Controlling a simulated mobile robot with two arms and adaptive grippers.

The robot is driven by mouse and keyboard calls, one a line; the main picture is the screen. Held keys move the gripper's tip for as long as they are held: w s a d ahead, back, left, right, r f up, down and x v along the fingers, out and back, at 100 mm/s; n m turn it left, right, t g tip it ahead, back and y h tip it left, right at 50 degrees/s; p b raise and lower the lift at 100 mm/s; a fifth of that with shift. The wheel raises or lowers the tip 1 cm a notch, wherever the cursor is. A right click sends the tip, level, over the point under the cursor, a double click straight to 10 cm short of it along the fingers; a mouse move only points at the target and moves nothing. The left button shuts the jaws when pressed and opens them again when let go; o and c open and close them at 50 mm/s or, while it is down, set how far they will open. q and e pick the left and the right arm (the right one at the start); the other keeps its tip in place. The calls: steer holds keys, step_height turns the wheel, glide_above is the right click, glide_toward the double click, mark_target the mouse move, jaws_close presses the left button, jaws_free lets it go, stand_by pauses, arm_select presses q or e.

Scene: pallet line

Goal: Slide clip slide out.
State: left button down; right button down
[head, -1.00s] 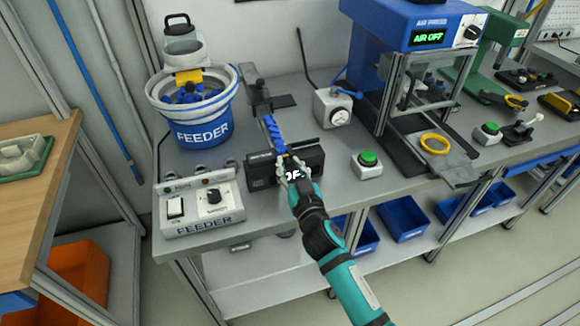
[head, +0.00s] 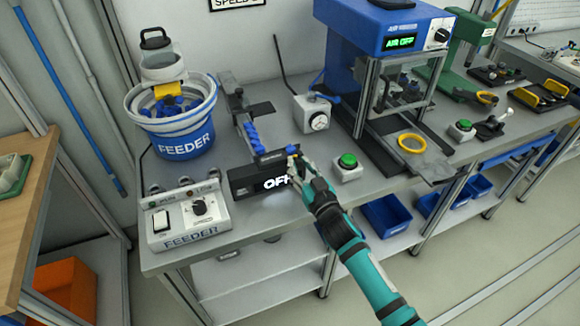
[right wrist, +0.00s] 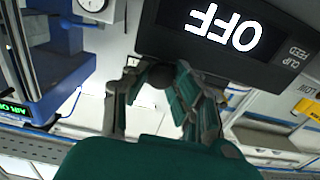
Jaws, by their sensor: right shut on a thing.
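The black clip feed box (head: 243,181) stands on the bench with its display lit "OFF". A blue clip track (head: 248,132) runs down to its top. A dark slide piece (head: 271,157) shows at the box's top edge, beside my right gripper (head: 294,160). In the right wrist view, the box face (right wrist: 170,44) is upside down, and my right gripper (right wrist: 158,88) is shut on a dark round knob (right wrist: 160,75) just beside the box. The fingers hide part of the knob and the slide's outer end. My left gripper is not in view.
The feeder bowl (head: 172,133) and feeder control box (head: 190,219) stand to the left. A green push button (head: 348,161) stands close right of my gripper. The air press (head: 385,40) is farther right. Blue bins (head: 387,218) sit on the shelf below.

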steer(key=shift+d, duration=0.15)
steer(key=c, duration=1.1)
jaws_free()
steer(key=shift+d, duration=0.2)
steer(key=shift+a, duration=0.1)
steer(key=shift+s, duration=0.35)
steer(key=v, duration=1.1)
steer(key=shift+s, duration=0.1)
